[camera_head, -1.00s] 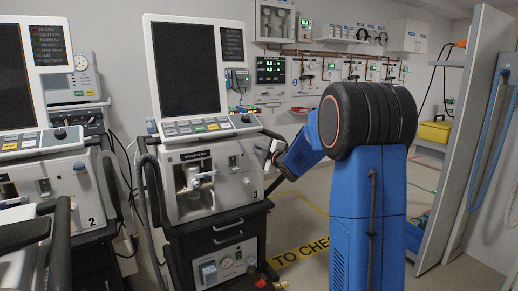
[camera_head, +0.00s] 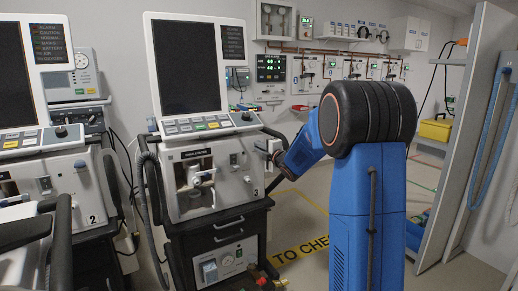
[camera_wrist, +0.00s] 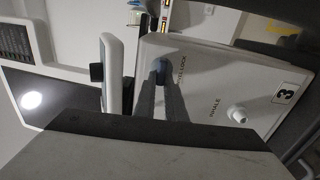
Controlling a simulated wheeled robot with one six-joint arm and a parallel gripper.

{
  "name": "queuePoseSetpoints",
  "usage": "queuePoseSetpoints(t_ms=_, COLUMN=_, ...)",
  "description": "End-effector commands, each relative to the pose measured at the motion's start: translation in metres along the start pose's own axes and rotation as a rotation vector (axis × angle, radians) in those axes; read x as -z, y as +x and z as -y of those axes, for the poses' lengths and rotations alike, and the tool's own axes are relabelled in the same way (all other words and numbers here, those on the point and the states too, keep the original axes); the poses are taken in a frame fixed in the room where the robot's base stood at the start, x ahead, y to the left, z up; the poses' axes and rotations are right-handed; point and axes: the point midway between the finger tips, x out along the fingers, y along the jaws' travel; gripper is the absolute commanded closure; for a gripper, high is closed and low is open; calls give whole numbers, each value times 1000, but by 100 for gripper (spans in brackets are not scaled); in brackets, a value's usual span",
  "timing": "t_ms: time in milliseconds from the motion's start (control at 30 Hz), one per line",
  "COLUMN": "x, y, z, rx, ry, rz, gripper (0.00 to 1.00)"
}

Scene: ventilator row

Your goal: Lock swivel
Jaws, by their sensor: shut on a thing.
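Ventilator 3 (camera_head: 222,228) stands in the middle of the head view, with its dark screen (camera_head: 187,66) upright on top. In the wrist view I see its pale side panel (camera_wrist: 210,75), marked 3. A small blue-grey knob (camera_wrist: 160,64) sits on this panel beside a label of which I read only "LOCK". My gripper (camera_wrist: 161,72) is shut on this knob, and its fingers hide part of it. In the head view my gripper (camera_head: 270,147) is at the upper right side of the ventilator body.
A white knob (camera_wrist: 238,115) labelled "INHALE" sits on the same panel. Ventilator 2 (camera_head: 84,192) stands close on the left. A grey partition (camera_head: 466,150) stands at the right. Floor with yellow marking (camera_head: 300,249) is open behind my arm.

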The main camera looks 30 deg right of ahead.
Motion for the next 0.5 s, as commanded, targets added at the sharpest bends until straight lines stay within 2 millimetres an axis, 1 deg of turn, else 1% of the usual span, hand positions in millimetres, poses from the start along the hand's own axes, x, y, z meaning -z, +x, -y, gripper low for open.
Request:
queuePoseSetpoints(t_ms=133, x=0, y=0, z=1, rx=2, ry=0, rz=-1, gripper=100)
queuePoseSetpoints(t_ms=167, x=0, y=0, z=1, rx=2, ry=0, rz=-1, gripper=88)
queuePoseSetpoints(t_ms=200, x=0, y=0, z=1, rx=2, ry=0, rz=-1, gripper=78)
queuePoseSetpoints(t_ms=233, x=0, y=0, z=1, rx=2, ry=0, rz=-1, gripper=71)
queuePoseSetpoints(t_ms=500, x=0, y=0, z=0, rx=1, ry=1, rz=0, gripper=71)
